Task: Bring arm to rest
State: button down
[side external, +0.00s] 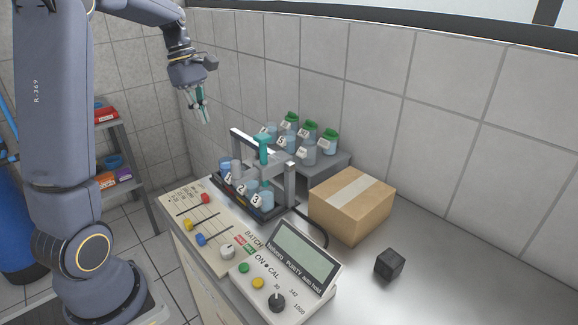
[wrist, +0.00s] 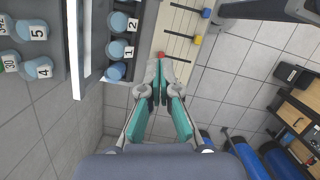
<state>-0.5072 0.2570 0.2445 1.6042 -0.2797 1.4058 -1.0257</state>
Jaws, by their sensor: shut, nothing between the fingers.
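My gripper (side external: 203,115) hangs in the air at the upper left in the side view, pointing down, above and beyond the far end of the bench. It is shut and empty. In the wrist view my gripper (wrist: 161,72) shows its teal-padded fingers together, with the red slider knob (wrist: 160,54) of the control panel just past the tips and floor tiles below. Nothing touches the fingers.
The osmosis rack (side external: 289,185) with numbered beakers stands on the bench beside the slider panel (side external: 183,195). Behind it are green-capped bottles (side external: 308,132). A cardboard box (side external: 352,205), a purity meter (side external: 300,250) and a dark cube (side external: 389,264) stand nearer. The air around my gripper is clear.

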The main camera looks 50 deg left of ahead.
jog(key=s+d+r+m+t, duration=0.1)
jog(key=s+d+r+m, duration=0.2)
jog(key=d, duration=0.5)
jog(key=s+d+r+m+t, duration=0.1)
jog(key=d+r+m, duration=0.3)
jog(key=d, duration=0.3)
jog(key=s+d+f+m+t+y, duration=0.2)
jog(key=s+d+f+m, duration=0.4)
jog(key=m, duration=0.8)
jog(key=shift+s+f+t+y, duration=0.3)
jog(key=shift+s+f+t, duration=0.15)
jog(key=shift+s, duration=0.45)
jog(key=c, duration=1.9)
grip_release()
